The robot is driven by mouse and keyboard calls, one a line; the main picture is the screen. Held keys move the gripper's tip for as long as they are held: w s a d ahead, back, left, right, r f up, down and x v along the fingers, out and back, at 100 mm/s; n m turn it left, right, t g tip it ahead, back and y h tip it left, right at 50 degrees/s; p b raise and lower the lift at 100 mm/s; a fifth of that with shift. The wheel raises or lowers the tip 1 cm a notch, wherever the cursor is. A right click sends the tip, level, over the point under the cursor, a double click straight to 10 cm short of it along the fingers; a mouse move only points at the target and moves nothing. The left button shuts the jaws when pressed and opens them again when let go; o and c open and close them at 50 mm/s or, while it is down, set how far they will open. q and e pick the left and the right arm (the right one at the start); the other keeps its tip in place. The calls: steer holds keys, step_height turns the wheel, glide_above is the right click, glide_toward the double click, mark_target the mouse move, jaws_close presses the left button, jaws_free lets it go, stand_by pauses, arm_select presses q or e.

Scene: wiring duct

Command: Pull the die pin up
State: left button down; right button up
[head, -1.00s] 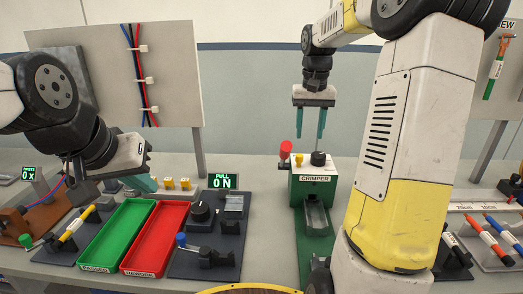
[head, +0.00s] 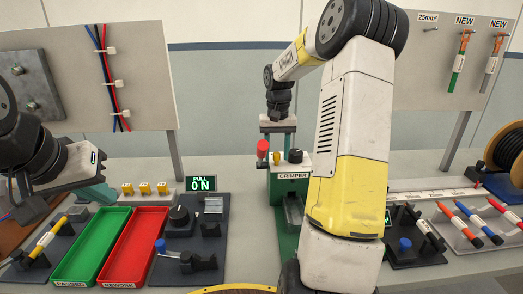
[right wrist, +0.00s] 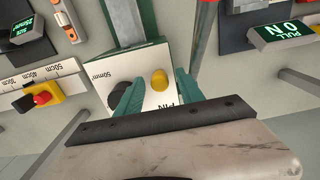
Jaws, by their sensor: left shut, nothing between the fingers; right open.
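The green crimper (head: 292,187) stands on the bench in the head view. The yellow die pin (head: 277,158) sticks up from its pale top plate. In the right wrist view the pin (right wrist: 159,80) stands beside a "PIN" label and a black knob (right wrist: 120,94). My right gripper (head: 276,148) points down over the crimper top. Its teal fingers are open, one on each side of the pin; I cannot tell whether they touch it. My left gripper (head: 98,194) is shut and empty, above the bench at the left behind the green tray.
A red-handled lever (head: 263,149) stands at the crimper's left. A green tray (head: 62,272), a red tray (head: 112,272) and a dark pull tester (head: 190,240) reading "0 N" lie to the left. My right arm hides part of the bench.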

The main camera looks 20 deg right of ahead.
jaws_close()
